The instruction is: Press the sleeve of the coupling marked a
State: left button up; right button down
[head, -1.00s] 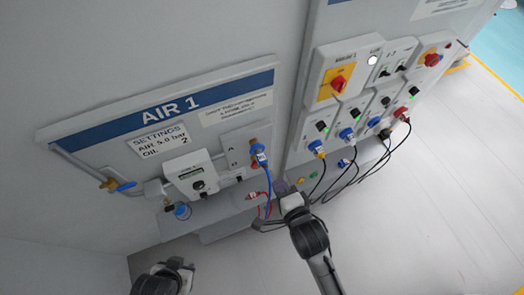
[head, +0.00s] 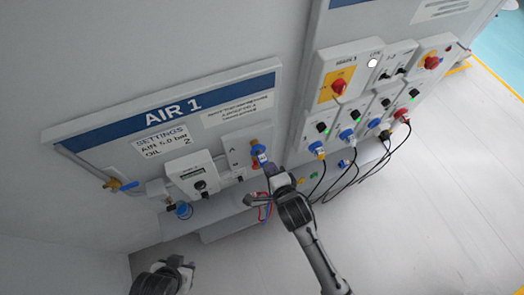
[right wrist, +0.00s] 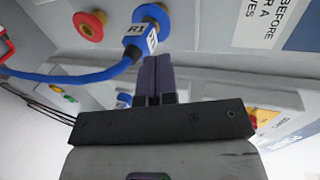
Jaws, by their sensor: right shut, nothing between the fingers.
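A brass coupling (head: 255,144) sits on the AIR 1 panel with a blue hose plug (head: 262,157) in it; a small mark beside it looks like an A.
A red fitting with a brass centre (right wrist: 90,25) is beside the blue plug. The blue hose (right wrist: 70,76) runs left from the plug. A grey regulator box (head: 192,176) is left of the coupling. Electrical sockets with black cables (head: 322,182) are to the right.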

aim_at(259, 148)
jog(key=x, duration=0.3)
jog(key=r+p+x, duration=0.1)
jog(key=x, duration=0.1)
jog(key=shift+w+a+f, duration=0.1)
jog(key=shift+w+a, duration=0.05)
jog(key=shift+w, duration=0.2)
pick_arm(q)
jog(key=shift+a+r, duration=0.15)
jog(key=shift+r, duration=0.55)
pick_arm(e)
jog(key=shift+w+a+f, duration=0.1)
jog(key=shift+w+a, duration=0.1)
jog(key=shift+w, duration=0.2)
